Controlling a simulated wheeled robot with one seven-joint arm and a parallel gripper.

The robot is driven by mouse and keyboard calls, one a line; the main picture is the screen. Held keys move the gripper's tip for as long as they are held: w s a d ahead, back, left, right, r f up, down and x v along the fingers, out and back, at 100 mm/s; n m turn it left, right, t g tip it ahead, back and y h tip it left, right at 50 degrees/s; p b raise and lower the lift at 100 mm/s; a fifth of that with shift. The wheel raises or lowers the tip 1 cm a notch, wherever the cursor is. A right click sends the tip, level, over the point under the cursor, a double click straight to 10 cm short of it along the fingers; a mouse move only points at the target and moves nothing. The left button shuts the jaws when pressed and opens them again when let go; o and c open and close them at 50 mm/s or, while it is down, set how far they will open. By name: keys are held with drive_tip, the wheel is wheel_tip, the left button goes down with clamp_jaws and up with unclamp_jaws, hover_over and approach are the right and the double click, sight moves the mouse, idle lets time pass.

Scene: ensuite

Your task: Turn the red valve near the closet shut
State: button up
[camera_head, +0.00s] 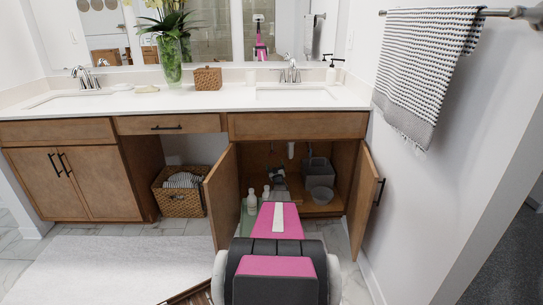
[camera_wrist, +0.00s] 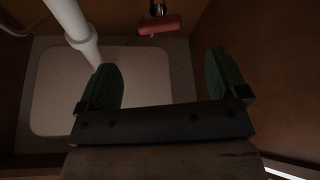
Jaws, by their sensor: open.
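The red valve (camera_wrist: 160,24) shows at the top middle of the wrist view, on a metal fitting inside the dark cabinet. My gripper (camera_wrist: 161,64) is open, with its two green fingers spread and nothing between them. The valve lies just beyond the fingertips and between their lines, apart from both. In the head view my arm reaches into the open cabinet under the right sink. My gripper is small and partly hidden there, and the valve cannot be made out.
A white pipe (camera_wrist: 74,22) runs close beside the left finger. The open cabinet doors (camera_head: 222,194) and (camera_head: 363,200) flank my arm. Inside are a grey caddy (camera_head: 316,172) and a bowl (camera_head: 322,195). White bottles (camera_head: 252,202) stand left of my arm.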

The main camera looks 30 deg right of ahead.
sight(272, 153)
drive_tip(key=x, duration=1)
